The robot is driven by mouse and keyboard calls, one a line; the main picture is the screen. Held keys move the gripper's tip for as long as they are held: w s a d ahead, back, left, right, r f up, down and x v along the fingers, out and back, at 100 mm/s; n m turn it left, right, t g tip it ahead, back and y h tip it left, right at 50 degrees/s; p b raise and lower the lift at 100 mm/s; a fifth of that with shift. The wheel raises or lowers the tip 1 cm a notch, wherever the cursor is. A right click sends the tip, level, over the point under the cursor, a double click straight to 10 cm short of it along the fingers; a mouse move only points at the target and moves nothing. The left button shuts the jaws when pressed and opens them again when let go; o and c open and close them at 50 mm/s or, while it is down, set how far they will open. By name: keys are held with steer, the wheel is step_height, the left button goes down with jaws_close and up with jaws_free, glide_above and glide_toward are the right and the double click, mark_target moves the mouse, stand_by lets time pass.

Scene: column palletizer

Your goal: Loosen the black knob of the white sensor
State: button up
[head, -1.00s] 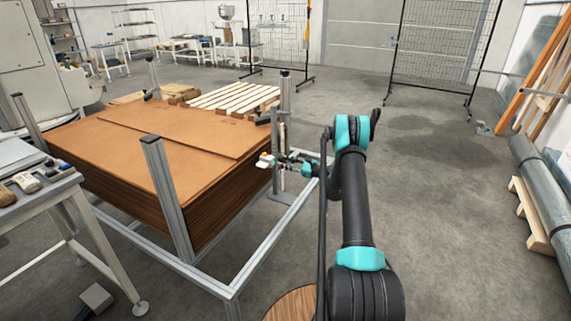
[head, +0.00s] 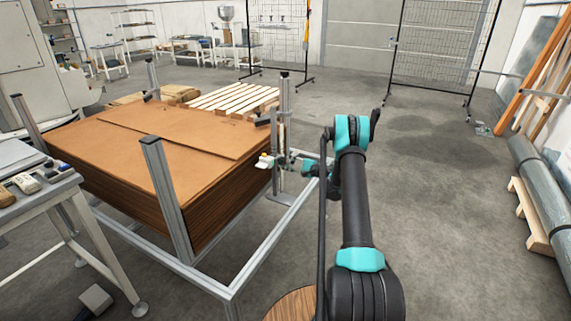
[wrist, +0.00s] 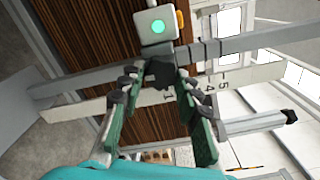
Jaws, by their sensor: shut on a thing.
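The white sensor (wrist: 157,25) shows at the top of the wrist view, with a green light on its face and an orange part at its right. Its black knob (wrist: 167,74) is below it, in front of a grey metal bar. My gripper (wrist: 160,78) is shut on the knob, with a fingertip at each side. The fingers partly hide the knob, so its turn angle cannot be told. In the head view the sensor (head: 263,161) is small, beside the stack, and my gripper (head: 277,160) reaches it from the right.
A tall stack of brown sheets (head: 120,150) stands left of my arm inside metal posts (head: 166,200). A low metal frame (head: 262,250) runs around its base. A numbered scale (wrist: 225,85) lies close behind my fingers.

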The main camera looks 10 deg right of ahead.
steer(key=shift+n, duration=0.9)
steer(key=o, duration=1.2)
steer(key=shift+c, duration=0.2)
steer(key=shift+d, duration=0.1)
steer(key=v, duration=1.2)
